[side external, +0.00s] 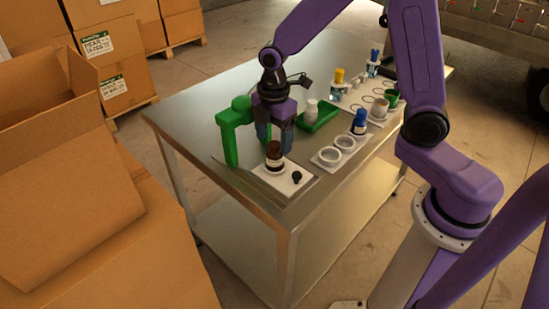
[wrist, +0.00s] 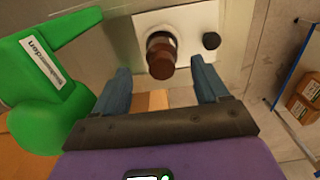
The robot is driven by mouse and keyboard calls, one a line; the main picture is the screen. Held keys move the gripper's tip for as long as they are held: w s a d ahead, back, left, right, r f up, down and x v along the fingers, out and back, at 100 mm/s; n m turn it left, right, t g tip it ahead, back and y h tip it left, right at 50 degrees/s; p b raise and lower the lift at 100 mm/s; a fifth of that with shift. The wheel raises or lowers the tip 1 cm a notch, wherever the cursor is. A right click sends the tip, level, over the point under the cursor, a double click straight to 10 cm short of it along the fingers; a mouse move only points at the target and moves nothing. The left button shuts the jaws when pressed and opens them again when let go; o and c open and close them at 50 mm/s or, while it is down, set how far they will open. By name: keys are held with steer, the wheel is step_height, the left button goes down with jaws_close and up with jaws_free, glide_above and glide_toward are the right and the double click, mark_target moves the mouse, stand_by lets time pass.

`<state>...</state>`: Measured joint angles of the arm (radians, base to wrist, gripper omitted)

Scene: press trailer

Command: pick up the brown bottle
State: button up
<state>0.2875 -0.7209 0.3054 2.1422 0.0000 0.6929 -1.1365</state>
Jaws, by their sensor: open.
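The brown bottle (side external: 274,155) stands upright on a white plate (side external: 301,172) near the front corner of the metal table in the side external view. In the wrist view the bottle (wrist: 161,57) shows from above, just beyond the fingertips and roughly between them in line. My gripper (wrist: 159,80) is open with blue fingers apart and nothing between them. In the side external view my gripper (side external: 274,140) hangs just behind the bottle, beside the green stand.
A green stand (side external: 229,135) is close at the left of my gripper. A small black knob (side external: 297,177) sits on the white plate. A green tray (side external: 318,116), a white bottle (side external: 311,110) and a blue-capped bottle (side external: 360,122) stand farther back. Cardboard boxes (side external: 70,190) are left.

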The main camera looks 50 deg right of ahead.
mark_target(275, 143)
step_height(275, 143, down, 4)
steer(key=shift+s, duration=0.15)
steer(key=shift+c, duration=0.4)
steer(key=c, duration=1.2)
steer(key=shift+r, duration=0.1)
steer(key=shift+c, duration=0.2)
steer(key=shift+r, duration=0.1)
